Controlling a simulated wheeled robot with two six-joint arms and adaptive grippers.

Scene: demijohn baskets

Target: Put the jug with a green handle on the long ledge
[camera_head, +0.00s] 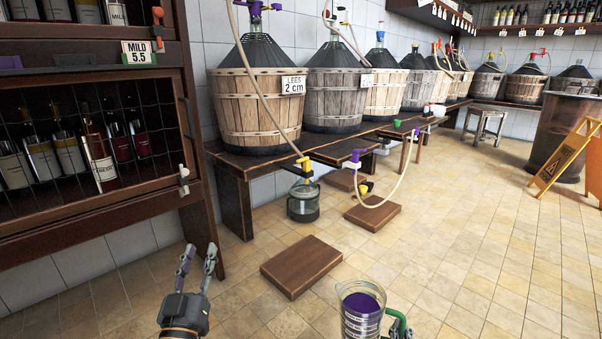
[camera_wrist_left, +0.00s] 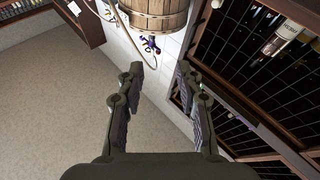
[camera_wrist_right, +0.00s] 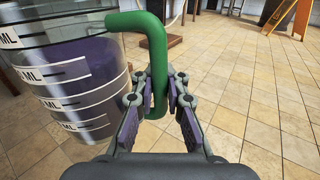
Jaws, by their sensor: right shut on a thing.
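The jug (camera_head: 361,312) is clear with white measuring marks, purple liquid inside and a green handle (camera_wrist_right: 154,50). It is at the bottom of the head view, upright, and fills the left of the right wrist view. My right gripper (camera_wrist_right: 159,88) is shut on the green handle; the head view cuts most of it off. My left gripper (camera_head: 199,256) is open and empty, low in front of the wine cabinet. A long dark wooden bench (camera_head: 238,166) runs along the wall under the basket demijohns, with a lower front ledge (camera_head: 335,152).
A glass jug (camera_head: 303,203) stands on the floor under a yellow tap. Low wooden blocks (camera_head: 301,266) lie on the tiles. Hoses hang from the demijohns (camera_head: 257,110). A yellow floor sign (camera_head: 565,155) and a stool (camera_head: 485,122) stand further back. Open floor lies to the right.

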